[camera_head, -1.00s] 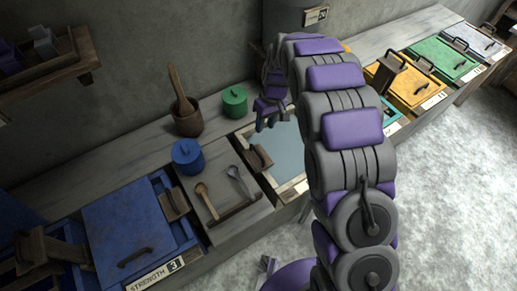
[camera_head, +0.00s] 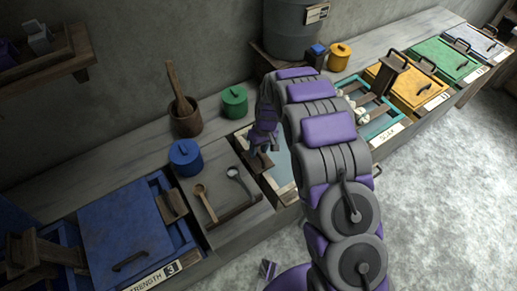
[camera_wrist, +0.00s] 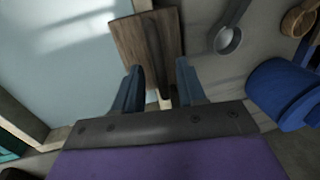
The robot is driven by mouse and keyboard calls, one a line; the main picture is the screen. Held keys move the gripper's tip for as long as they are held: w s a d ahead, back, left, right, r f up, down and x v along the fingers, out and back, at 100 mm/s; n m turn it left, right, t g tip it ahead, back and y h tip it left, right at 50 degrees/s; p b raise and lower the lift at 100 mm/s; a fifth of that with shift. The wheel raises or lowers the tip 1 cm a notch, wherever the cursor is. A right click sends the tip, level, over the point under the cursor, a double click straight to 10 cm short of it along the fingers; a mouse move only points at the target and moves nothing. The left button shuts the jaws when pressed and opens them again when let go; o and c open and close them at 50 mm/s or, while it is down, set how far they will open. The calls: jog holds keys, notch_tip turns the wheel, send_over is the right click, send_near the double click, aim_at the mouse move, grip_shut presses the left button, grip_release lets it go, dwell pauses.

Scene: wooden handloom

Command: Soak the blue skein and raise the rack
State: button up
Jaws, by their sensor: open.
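My gripper (camera_head: 264,147) is open above the left side of a pale-blue basin (camera_head: 281,163). Below it is a brown wooden block (camera_head: 262,162) at the basin's left rim. In the wrist view, my two fingers (camera_wrist: 157,88) are apart on either side of the near end of this wooden block (camera_wrist: 147,42); contact cannot be told. A teal-framed tray (camera_head: 385,121) at the right holds wooden bars and pale bundles, partly behind my arm; its label is hard to read. I cannot make out a blue skein.
A blue lidded vat (camera_head: 125,228) stands at the left. A tray with a wooden spoon (camera_head: 205,203) and metal ladle lies beside the basin. A blue jar (camera_head: 186,157), green jar (camera_head: 235,101) and mortar (camera_head: 186,115) stand behind. Yellow (camera_head: 410,88) and green lidded vats are at the right.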

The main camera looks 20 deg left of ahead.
grip_shut()
dwell(0.3)
dwell(0.3)
